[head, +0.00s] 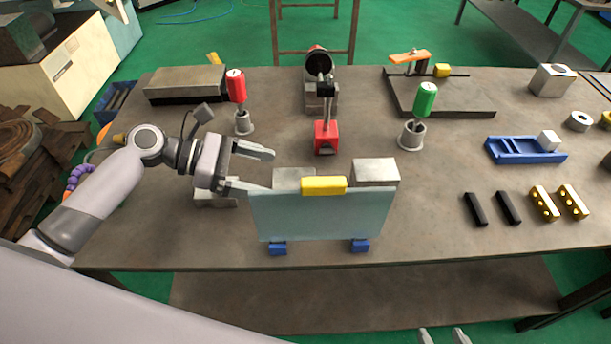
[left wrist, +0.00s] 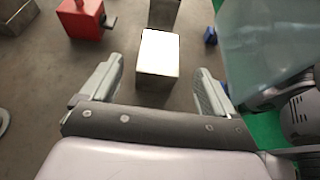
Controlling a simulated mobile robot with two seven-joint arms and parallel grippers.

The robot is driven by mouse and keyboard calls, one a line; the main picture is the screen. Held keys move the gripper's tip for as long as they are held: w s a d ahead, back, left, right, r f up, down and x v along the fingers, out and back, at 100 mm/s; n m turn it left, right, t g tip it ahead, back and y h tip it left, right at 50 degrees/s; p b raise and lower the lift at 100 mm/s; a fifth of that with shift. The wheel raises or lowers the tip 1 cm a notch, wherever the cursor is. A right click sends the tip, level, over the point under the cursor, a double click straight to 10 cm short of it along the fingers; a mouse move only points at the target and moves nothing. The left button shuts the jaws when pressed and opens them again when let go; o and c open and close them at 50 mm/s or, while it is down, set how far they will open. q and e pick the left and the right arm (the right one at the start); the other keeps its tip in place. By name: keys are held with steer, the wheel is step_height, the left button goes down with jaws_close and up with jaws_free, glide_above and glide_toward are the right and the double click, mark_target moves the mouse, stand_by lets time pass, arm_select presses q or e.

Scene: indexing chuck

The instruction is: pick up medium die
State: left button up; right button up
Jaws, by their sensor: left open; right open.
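Three grey metal blocks stand near the clear panel. The middle one (head: 293,176), which by size looks like the medium die, is partly hidden behind the panel. It also shows in the left wrist view (left wrist: 158,54), ahead of and between the finger lines. A larger block (head: 376,171) stands to its right and shows farther off in the left wrist view (left wrist: 163,12). A low block (head: 215,199) lies below my left wrist. My left gripper (head: 268,171) is open and empty, pointing right, just left of the middle block. My right gripper (head: 442,336) is open at the bottom edge.
The clear panel (head: 320,217), with a yellow top grip (head: 324,185) and blue feet, stands in front of the blocks. A red base (head: 326,138) with a post stands behind. Red (head: 236,86) and green (head: 425,98) handled tools stand in holders. A blue tray (head: 512,150) is right.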

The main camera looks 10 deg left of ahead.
mark_target(292, 178)
arm_select(q)
steer(key=shift+b+x, duration=3.05)
steer(key=shift+x, duration=0.05)
steer(key=shift+w+d+f, duration=0.15)
steer(key=shift+d, duration=0.2)
steer(key=c, duration=1.5)
steer(key=shift+w, duration=0.1)
jaws_close()
steer(key=shift+r, duration=0.25)
